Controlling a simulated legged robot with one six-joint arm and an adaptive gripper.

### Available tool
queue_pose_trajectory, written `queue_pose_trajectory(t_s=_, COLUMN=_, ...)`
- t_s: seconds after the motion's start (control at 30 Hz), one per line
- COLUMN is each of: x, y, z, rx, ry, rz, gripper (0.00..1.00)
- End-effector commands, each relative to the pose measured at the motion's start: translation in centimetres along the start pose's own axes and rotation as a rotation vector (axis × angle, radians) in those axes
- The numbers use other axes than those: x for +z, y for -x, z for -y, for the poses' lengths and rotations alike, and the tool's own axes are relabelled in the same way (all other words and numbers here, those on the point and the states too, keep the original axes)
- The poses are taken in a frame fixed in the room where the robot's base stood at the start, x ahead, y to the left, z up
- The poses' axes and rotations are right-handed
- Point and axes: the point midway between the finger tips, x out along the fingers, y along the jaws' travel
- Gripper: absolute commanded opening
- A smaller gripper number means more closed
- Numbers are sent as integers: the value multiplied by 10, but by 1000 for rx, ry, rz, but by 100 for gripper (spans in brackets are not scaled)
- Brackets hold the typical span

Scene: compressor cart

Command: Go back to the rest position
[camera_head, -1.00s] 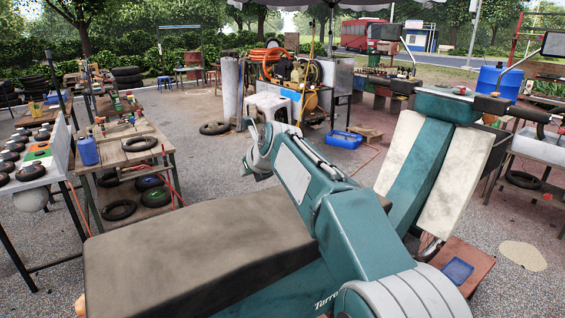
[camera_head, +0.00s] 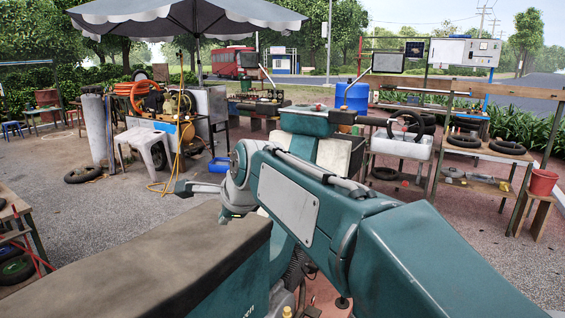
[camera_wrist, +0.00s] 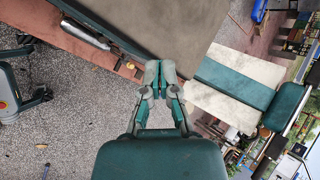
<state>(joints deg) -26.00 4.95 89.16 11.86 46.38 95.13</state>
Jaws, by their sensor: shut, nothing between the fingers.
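My gripper (camera_wrist: 160,72) shows in the wrist view with its two grey fingertips together and nothing between them. It is in the air near a teal scooter's brown seat (camera_wrist: 200,25) and its white and teal front panel (camera_wrist: 237,88).
The scooter's teal handlebar housing (camera_head: 308,122) and mirrors (camera_head: 388,62) rise behind my arm. The compressor cart (camera_head: 170,125) with an orange hose stands at the back left, beside a white stool (camera_head: 142,138). A shelf with tyres (camera_head: 480,148) is at the right.

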Motion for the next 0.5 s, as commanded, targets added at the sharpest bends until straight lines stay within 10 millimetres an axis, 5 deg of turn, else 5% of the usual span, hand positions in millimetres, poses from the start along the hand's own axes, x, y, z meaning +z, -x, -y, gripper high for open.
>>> queue_pose_trajectory(t_s=0.5, x=-108, y=89, z=-109, rx=99, ry=601, rz=-171, gripper=0)
